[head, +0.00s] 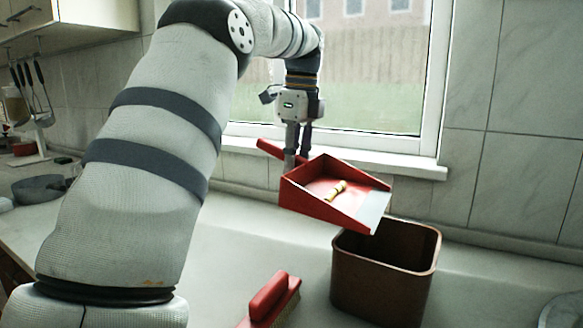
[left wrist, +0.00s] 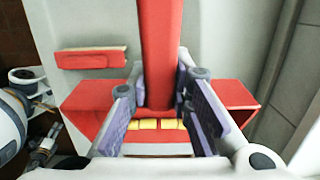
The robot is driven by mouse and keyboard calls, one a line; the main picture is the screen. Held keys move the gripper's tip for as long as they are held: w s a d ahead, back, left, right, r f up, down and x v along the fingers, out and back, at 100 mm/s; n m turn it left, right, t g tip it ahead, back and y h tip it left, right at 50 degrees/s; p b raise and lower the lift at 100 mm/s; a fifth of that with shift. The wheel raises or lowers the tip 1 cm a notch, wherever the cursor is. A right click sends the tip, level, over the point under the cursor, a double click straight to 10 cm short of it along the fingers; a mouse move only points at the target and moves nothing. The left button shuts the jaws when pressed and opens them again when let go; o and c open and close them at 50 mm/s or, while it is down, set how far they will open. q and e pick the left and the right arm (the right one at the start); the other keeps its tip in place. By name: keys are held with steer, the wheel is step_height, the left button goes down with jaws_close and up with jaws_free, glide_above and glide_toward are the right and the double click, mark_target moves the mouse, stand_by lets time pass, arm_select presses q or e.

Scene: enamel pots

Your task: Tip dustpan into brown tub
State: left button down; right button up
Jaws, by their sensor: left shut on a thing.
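My left gripper (head: 297,156) is shut on the handle of the red dustpan (head: 322,205) and holds it in the air. The dustpan's pale lip points to the lower right, over the back left part of the brown tub (head: 380,285), and the pan looks tilted slightly that way. A small tan, cork-like piece (head: 336,190) lies in the pan. The left wrist view shows the red handle (left wrist: 158,45) between the fingers and yellow bits (left wrist: 157,124) beyond them. The tub stands upright on the counter; its floor is hidden.
A red hand brush (head: 270,300) lies on the counter left of the tub. A window with a white sill (head: 350,157) is behind the dustpan. A dark pan (head: 40,188) stands at the far left. The counter (head: 235,235) between is clear.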

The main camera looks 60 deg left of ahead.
arm_select(q)
steer(key=w+d+r+g+y, duration=0.1)
steer(key=d+r+y, duration=0.2)
steer(key=w+d+r+g+y, duration=0.1)
steer(key=r, duration=0.1)
steer(key=shift+w+d+g+y, duration=0.25)
steer(key=shift+w+g+y, duration=0.05)
steer(key=shift+y, duration=0.1)
steer(key=w+d+r+g+y+b, duration=0.1)
steer(key=w+d+r+g+y, duration=0.1)
steer(key=d, duration=0.3)
steer(key=shift+w+d+r+y+b, duration=0.35)
steer(key=shift+w+y, duration=0.15)
steer(key=shift+y, duration=0.3)
arm_select(e)
steer(key=shift+s+f+g, duration=0.5)
steer(key=shift+s+f, duration=0.6)
steer(key=shift+s, duration=0.05)
arm_select(q)
steer(key=shift+a, duration=0.1)
